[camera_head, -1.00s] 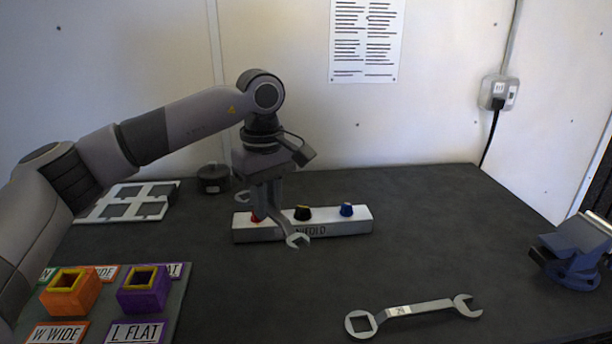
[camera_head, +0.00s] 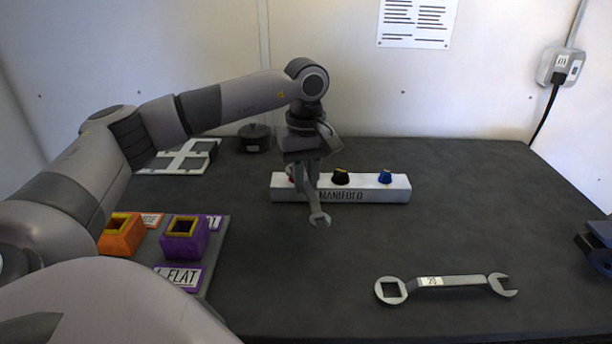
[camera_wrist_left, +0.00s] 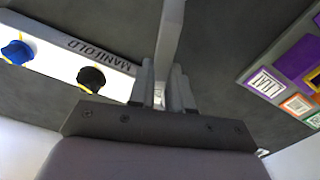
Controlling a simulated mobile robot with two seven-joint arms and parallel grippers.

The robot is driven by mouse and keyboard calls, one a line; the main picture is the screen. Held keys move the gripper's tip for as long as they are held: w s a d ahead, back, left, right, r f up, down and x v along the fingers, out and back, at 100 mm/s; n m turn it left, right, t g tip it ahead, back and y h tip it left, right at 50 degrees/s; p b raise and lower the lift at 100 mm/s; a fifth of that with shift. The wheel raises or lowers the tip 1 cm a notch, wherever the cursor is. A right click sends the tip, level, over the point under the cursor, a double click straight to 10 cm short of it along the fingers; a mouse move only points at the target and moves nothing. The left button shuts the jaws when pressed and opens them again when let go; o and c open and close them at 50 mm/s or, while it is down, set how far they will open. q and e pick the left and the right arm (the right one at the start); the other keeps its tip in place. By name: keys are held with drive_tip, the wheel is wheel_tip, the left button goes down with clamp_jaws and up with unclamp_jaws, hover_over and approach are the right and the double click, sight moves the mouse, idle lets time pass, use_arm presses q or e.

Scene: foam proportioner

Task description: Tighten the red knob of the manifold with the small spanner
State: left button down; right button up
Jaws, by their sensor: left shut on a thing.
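My left gripper (camera_head: 306,172) is shut on the small spanner (camera_head: 315,203), with the arm reaching in from the left. The spanner's open jaw end points toward the front of the table, in front of the manifold (camera_head: 398,190). The manifold is a white bar with a black knob (camera_head: 341,177) and a blue knob (camera_head: 385,176). The red knob (camera_head: 291,172) is mostly hidden behind the gripper; whether the spanner engages it cannot be seen. In the left wrist view, the spanner (camera_wrist_left: 170,35) runs up from between the fingers (camera_wrist_left: 164,92). My right gripper is not in view.
A larger spanner (camera_head: 455,281) lies at the front right. Orange (camera_head: 121,237) and purple (camera_head: 184,241) square blocks stand on a labelled board at the left. A dark lidded pot (camera_head: 254,137) and a white frame (camera_head: 190,157) are behind. A blue vise-like object (camera_head: 597,246) is at the right edge.

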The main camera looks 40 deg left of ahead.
use_arm(q)
drive_tip(key=shift+f+b, duration=0.4)
drive_tip(key=shift+f, duration=0.25)
drive_tip(key=shift+a+f, duration=0.1)
drive_tip(key=s+a+m, duration=0.1)
drive_tip(key=m, duration=0.1)
drive_tip(key=s+a+m+b, duration=0.1)
drive_tip(key=m, duration=0.1)
drive_tip(key=shift+s+m+b, duration=0.15)
drive_tip(key=shift+m+b, duration=0.15)
drive_tip(key=a+m, duration=0.1)
drive_tip(key=s+a+m, duration=0.1)
drive_tip(key=m, duration=0.1)
drive_tip(key=shift+a+m+p, duration=0.15)
drive_tip(key=shift+m+p, duration=0.15)
drive_tip(key=shift+p, duration=0.1)
drive_tip(key=shift+s+a+m, duration=0.2)
drive_tip(key=shift+a+m, duration=0.75)
drive_tip(key=shift+m, duration=0.35)
